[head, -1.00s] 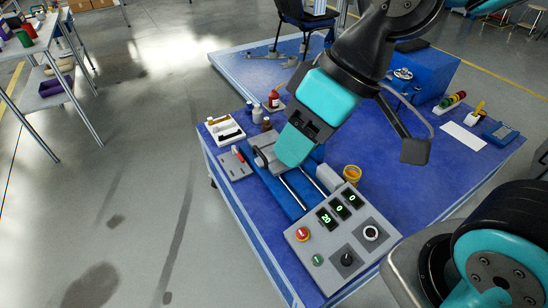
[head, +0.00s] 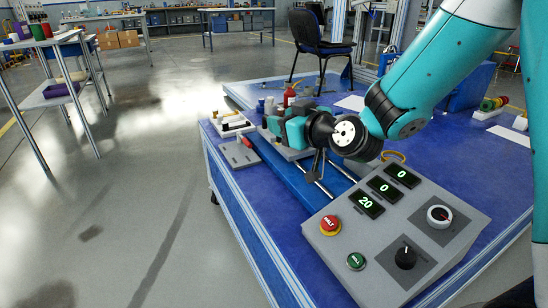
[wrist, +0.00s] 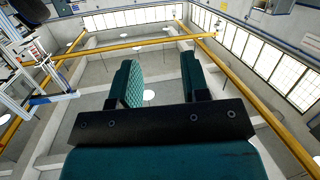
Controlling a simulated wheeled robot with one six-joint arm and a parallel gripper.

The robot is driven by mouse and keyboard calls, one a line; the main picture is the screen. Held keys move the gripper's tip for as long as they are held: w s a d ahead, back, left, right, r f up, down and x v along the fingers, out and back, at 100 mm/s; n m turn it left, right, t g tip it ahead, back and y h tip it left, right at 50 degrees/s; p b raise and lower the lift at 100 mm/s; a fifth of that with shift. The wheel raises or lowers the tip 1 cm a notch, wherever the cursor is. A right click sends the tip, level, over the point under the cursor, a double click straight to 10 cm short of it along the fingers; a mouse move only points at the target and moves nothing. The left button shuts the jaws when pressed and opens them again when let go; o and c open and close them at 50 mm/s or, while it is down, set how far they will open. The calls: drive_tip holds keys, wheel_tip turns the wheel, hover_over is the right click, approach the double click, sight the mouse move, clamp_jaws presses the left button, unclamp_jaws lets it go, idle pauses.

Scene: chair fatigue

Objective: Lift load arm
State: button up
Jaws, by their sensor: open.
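My gripper (head: 276,124) points left in the head view, above the far left part of the blue bench. In the wrist view its two teal padded fingers (wrist: 160,76) stand apart with nothing between them. A dark chair (head: 318,32) stands behind the bench in the head view, beside pale blue uprights (head: 338,18). I cannot pick out the load arm for certain in either view. My arm covers part of the area to the right of the chair.
A grey control box (head: 395,240) with lit displays, a red button and a green button stands at the bench front. Rails (head: 318,180) run behind it. A white tray (head: 232,125) and a red bottle (head: 289,97) are near my gripper.

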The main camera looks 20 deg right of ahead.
drive_tip(key=w+d+f+m+t+h+b, duration=0.1)
drive_tip(key=w+d+f+t+h+b, duration=0.15)
drive_tip(key=d+f+b, duration=0.4)
drive_tip(key=p+x, duration=0.1)
drive_tip(key=x, duration=0.3)
drive_tip(key=a+p+x, duration=0.1)
drive_tip(key=p+x, duration=0.1)
drive_tip(key=x, duration=0.2)
drive_tip(key=a+p+x, duration=0.1)
drive_tip(key=x, duration=0.3)
drive_tip(key=shift+a+f, duration=0.1)
drive_tip(key=shift+f, duration=0.2)
drive_tip(key=shift+c, duration=0.3)
clamp_jaws()
